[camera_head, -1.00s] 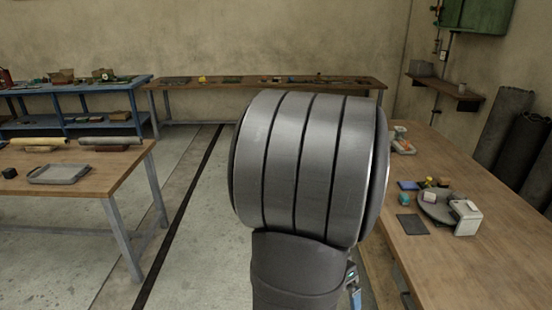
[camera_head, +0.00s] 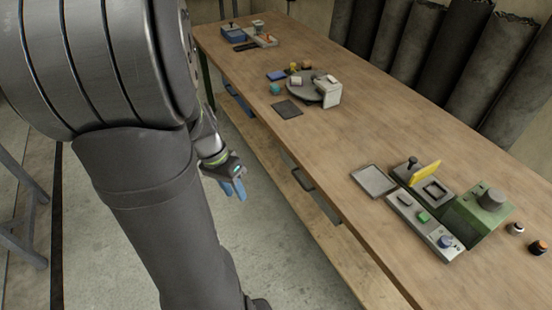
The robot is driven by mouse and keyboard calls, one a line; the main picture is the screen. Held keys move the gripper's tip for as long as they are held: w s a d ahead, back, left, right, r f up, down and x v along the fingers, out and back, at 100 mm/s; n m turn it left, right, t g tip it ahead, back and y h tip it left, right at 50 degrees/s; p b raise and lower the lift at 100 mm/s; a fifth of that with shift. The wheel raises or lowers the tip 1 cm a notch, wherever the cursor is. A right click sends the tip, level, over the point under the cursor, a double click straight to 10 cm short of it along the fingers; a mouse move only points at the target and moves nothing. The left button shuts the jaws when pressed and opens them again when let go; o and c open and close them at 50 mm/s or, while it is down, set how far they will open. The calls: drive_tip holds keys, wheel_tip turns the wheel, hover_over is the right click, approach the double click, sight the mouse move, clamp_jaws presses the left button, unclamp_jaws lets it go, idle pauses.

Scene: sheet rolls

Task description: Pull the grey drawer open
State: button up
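The grey drawer (camera_head: 322,200) is set under the front edge of the wooden workbench, its front nearly flush below the top. A dark handle (camera_head: 302,180) sticks out at its left part. My gripper (camera_head: 235,190) has blue fingers and hangs over the floor, left of the drawer and apart from it. Nothing shows between the fingers, but they are too small to tell if they are open or shut.
A blue drawer (camera_head: 238,98) sits farther along the same bench (camera_head: 330,130). On top are a round grey plate (camera_head: 303,88), a shallow tray (camera_head: 374,181) and a green machine (camera_head: 482,212). Dark rolls (camera_head: 455,55) stand behind.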

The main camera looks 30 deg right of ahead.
drive_tip(key=w+d+f+n+t+h, duration=0.1)
drive_tip(key=w+d+f+n+h, duration=0.35)
drive_tip(key=f, duration=0.45)
drive_tip(key=w+d+f+n+t+h, duration=0.1)
drive_tip(key=w+d+f+n+h, duration=0.3)
drive_tip(key=f, duration=0.5)
drive_tip(key=w+d+f+n+t+h, duration=0.1)
drive_tip(key=w+d+f+n+h, duration=0.35)
drive_tip(key=f, duration=0.45)
drive_tip(key=w+x, duration=0.1)
drive_tip(key=x, duration=1.5)
drive_tip(key=shift+r+m+h, duration=0.3)
drive_tip(key=shift+m, duration=0.1)
drive_tip(key=shift+w+d, duration=0.1)
drive_tip(key=shift+w, duration=0.05)
drive_tip(key=shift+c, duration=0.3)
clamp_jaws()
